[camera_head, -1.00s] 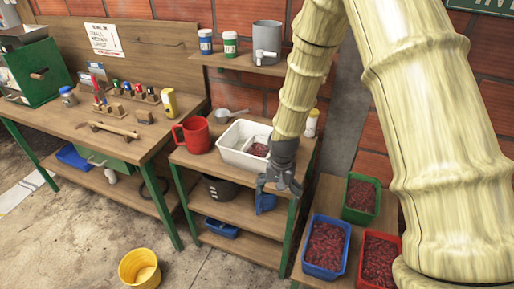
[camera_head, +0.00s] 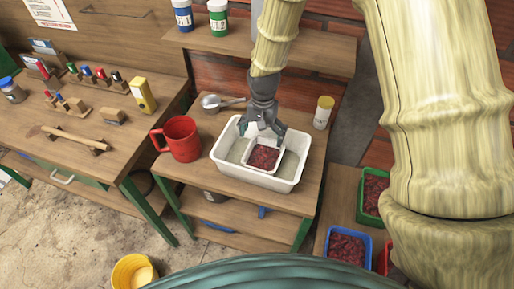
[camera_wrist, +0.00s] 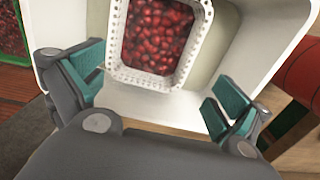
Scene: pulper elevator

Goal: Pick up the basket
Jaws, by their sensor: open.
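The basket (camera_head: 249,156) is a small white perforated container filled with red cherries. It sits inside a larger white tub (camera_head: 226,165) on the wooden side table, and it also shows at the top of the wrist view (camera_wrist: 117,62). My gripper (camera_head: 264,134) is above the tub, at the basket's far side in the head view. In the wrist view my gripper (camera_wrist: 155,95) is open, with its teal-padded fingers apart and the basket's near rim just beyond them. Nothing is between the fingers. Whether a finger touches the tub cannot be told.
A red mug (camera_head: 182,139) stands left of the tub, a grey scoop (camera_head: 222,102) behind it, and a yellow-lidded jar (camera_head: 323,112) to the right. A shelf (camera_head: 310,48) hangs behind. Green (camera_head: 372,196) and blue (camera_head: 346,246) crates of cherries sit lower right.

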